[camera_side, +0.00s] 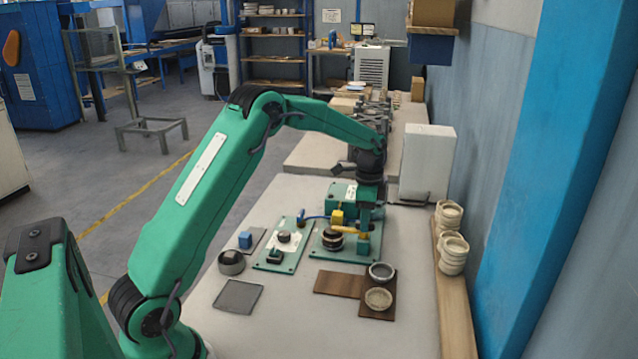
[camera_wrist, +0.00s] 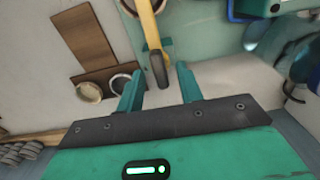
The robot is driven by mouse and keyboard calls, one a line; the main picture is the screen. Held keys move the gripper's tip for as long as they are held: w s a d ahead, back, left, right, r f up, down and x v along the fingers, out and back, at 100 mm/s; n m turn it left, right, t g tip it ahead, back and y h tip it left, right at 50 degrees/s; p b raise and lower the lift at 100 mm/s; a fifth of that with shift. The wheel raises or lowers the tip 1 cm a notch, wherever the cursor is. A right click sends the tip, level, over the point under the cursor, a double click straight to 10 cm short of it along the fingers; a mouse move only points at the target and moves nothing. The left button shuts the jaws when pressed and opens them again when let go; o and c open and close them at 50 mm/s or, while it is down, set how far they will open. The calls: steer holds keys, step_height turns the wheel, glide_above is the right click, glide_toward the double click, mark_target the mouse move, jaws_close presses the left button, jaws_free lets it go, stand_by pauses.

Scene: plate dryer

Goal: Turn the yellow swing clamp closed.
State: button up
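The yellow swing clamp (camera_side: 345,229) is a slim bar on the green base plate (camera_side: 322,251). In the side view it lies over a dark round part (camera_side: 332,239). In the wrist view the yellow bar (camera_wrist: 149,25) runs down from the top edge to a dark rounded end between my fingers. My gripper (camera_side: 368,232) is low over the plate beside the clamp. Its fingers (camera_wrist: 157,76) are apart, with a gap on each side of the dark end. My arm and fingers partly hide the clamp's right end in the side view.
A brown board (camera_side: 337,283) and two bowls (camera_side: 378,299) are in front of the plate. A second green plate (camera_side: 270,259) with small parts is to the left. A white box (camera_side: 428,160) stands behind right. Stacked bowls (camera_side: 452,255) stand along the right edge.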

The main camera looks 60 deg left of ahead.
step_height(320, 180, up, 7)
steer(key=shift+f, duration=0.1)
stand_by(0.4)
steer(key=shift+r, duration=0.2)
steer(key=shift+s+d+r, duration=0.15)
steer(key=s+d+r+n+t, duration=0.2)
steer(key=s+d+r, duration=0.2)
steer(key=s+r, duration=0.25)
steer(key=s+d+r+n+t, duration=0.1)
steer(key=s+d+r+n, duration=0.3)
steer(key=s, duration=0.4)
steer(key=s+d+f+n+t, duration=0.1)
steer(key=s+d, duration=0.1)
steer(key=s, duration=0.6)
steer(key=s+d+f+n+t, duration=0.1)
steer(key=s+d+n, duration=0.1)
steer(key=s, duration=0.6)
steer(key=shift+d+f+t, duration=0.25)
steer(key=shift+d+t, duration=0.05)
steer(key=shift+d, duration=0.1)
